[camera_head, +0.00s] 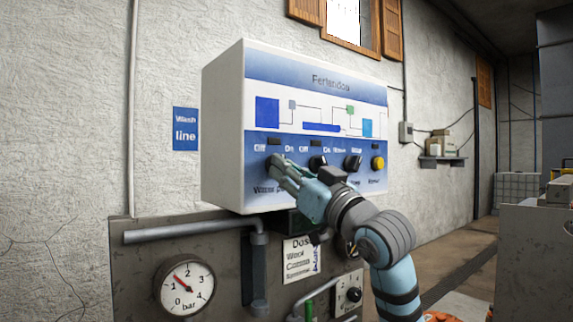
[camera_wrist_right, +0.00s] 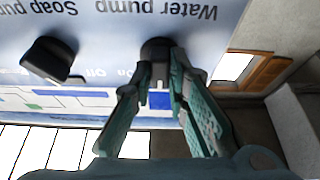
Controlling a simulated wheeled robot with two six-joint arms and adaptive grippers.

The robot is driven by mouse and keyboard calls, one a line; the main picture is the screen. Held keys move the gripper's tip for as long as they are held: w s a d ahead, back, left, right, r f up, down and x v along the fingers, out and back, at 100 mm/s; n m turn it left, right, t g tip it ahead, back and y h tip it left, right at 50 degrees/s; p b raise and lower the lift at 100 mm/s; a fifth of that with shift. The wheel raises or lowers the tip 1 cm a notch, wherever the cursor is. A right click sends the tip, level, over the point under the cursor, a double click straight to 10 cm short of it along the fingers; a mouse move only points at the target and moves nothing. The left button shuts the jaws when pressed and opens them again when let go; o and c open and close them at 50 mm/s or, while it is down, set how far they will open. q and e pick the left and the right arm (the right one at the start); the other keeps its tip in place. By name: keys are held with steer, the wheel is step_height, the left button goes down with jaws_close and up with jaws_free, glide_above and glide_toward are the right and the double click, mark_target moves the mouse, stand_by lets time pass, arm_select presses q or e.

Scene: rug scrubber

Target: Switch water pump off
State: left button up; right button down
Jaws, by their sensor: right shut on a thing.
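The white and blue control box (camera_head: 222,140) hangs on the wall. Its water pump knob is the leftmost in the head view, below the "Off" and "On" marks, and is mostly hidden by my right gripper (camera_head: 279,168). In the right wrist view, which is upside down, the dark round water pump knob (camera_wrist_right: 156,46) is under the "Water pump" label. My right gripper (camera_wrist_right: 160,76) is shut on this knob, with a fingertip on each side of its grip. I cannot tell which mark the knob points to. My left gripper is not in view.
The black soap pump knob (camera_wrist_right: 52,60) is beside the held knob; it also shows in the head view (camera_head: 318,163). Pipes and a pressure gauge (camera_head: 185,287) are below the box.

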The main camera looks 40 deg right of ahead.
steer(key=n+y+p, duration=0.1)
steer(key=n, duration=0.1)
steer(key=n+y+p, duration=0.1)
steer(key=n+p, duration=0.1)
steer(key=n, duration=0.1)
steer(key=n+y+p, duration=0.1)
steer(key=n, duration=0.2)
steer(key=shift+d+r+g+y, duration=0.2)
steer(key=shift+d+g+y, duration=0.05)
steer(key=shift+g+y, duration=0.15)
steer(key=c, duration=1.6)
jaws_free()
steer(key=shift+f, duration=0.1)
steer(key=shift+o, duration=0.2)
steer(key=r, duration=0.9)
steer(key=shift+w+a+r, duration=0.1)
steer(key=shift+w+a, duration=0.05)
steer(key=shift+a, duration=0.05)
steer(key=shift+r, duration=0.35)
steer(key=shift+s+d+r, duration=0.1)
steer(key=shift+s+d, duration=0.1)
steer(key=shift+d, duration=0.05)
